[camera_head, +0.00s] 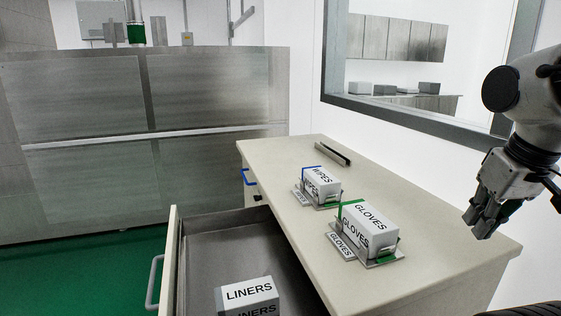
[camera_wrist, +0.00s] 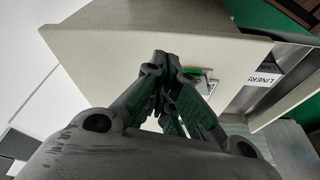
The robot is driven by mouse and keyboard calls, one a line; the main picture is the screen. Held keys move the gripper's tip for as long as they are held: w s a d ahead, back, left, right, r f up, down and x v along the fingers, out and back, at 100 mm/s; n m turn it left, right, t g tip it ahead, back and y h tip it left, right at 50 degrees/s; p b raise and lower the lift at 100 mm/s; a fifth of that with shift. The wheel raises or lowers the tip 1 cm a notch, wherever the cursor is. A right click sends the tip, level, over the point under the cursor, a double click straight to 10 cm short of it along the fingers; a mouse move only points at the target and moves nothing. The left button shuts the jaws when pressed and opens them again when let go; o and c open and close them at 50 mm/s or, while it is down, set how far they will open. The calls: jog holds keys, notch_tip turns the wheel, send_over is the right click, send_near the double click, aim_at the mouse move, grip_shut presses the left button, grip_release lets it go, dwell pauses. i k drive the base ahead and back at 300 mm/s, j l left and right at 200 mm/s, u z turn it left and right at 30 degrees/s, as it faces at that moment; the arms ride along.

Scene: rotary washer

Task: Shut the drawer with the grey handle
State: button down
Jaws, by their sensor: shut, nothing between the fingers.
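The drawer (camera_head: 208,236) stands pulled out from the cream cabinet at the lower left of the head view. Its grey handle (camera_head: 154,283) is on the outer left face of the drawer front. A white box marked LINERS (camera_head: 247,294) sits inside the drawer. My gripper (camera_head: 481,222) is shut and empty, above the right end of the cabinet top, well apart from the drawer. In the wrist view my gripper's fingers (camera_wrist: 168,62) point over the cabinet top, and the open drawer with the LINERS box (camera_wrist: 264,72) shows at the right.
The cabinet top (camera_head: 300,232) carries a GLOVES box (camera_head: 371,231) and a WIPES box (camera_head: 324,184) in metal holders, and a dark metal channel (camera_head: 332,153). Green floor (camera_head: 85,275) lies clear left of the drawer.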

aim_at(205, 254)
jog(key=k+j+u, duration=0.2)
jog(key=j, duration=0.25)
jog(key=j+u, duration=0.2)
jog(key=j, duration=0.2)
jog(key=k+j+u, duration=0.2)
jog(key=j, duration=0.3)
jog(key=i, duration=0.1)
